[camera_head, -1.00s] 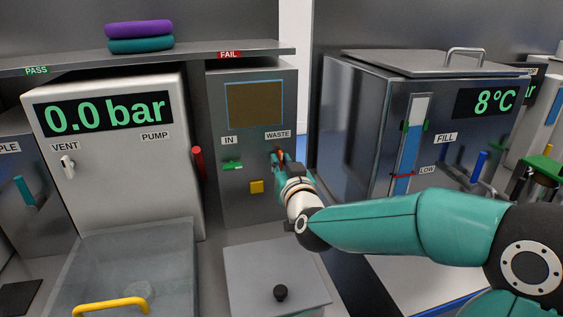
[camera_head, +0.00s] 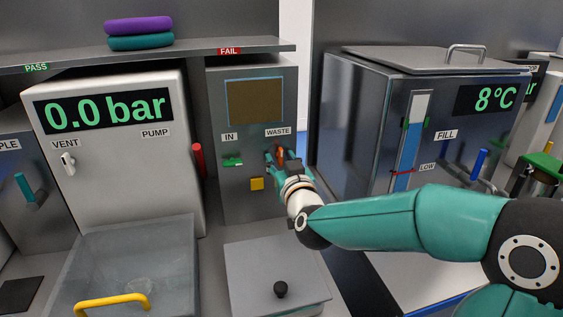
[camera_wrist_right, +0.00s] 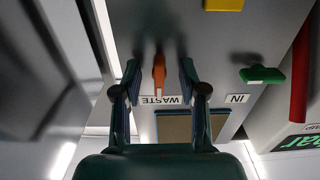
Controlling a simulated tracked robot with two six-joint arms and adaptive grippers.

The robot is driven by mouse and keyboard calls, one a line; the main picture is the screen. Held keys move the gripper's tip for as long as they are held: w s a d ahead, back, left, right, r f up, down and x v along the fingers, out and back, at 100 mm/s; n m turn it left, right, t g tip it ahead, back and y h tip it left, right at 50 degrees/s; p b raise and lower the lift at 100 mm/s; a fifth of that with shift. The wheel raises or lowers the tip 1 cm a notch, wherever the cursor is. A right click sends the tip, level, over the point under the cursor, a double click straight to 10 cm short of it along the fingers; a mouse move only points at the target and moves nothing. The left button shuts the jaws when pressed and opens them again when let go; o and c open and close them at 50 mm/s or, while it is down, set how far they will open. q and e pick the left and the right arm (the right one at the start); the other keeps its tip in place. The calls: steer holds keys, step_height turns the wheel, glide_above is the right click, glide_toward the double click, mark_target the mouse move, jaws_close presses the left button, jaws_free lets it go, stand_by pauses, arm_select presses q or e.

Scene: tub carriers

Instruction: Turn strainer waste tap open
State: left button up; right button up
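The orange waste tap handle (camera_head: 281,154) is on the grey strainer panel, under the WASTE label (camera_head: 277,132). It stands upright in the head view. My right gripper (camera_head: 283,158) is at the tap, with one finger on each side of it. In the right wrist view, which is upside down, the orange handle (camera_wrist_right: 159,71) lies between the two spread fingers of the gripper (camera_wrist_right: 159,75), with a gap on each side. The gripper looks open and apart from the handle. My left gripper is not in view.
The green IN tap (camera_head: 232,162) lies level to the left, with a yellow button (camera_head: 257,184) below. A red lever (camera_head: 198,162) is on the pump cabinet's right side. A lidded grey box (camera_head: 275,265) stands below. The large FILL tank (camera_head: 350,120) is at right.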

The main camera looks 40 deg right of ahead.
steer(key=shift+r, duration=0.1)
steer(key=v, duration=0.7)
steer(key=shift+s, duration=0.25)
steer(key=shift+a, duration=0.1)
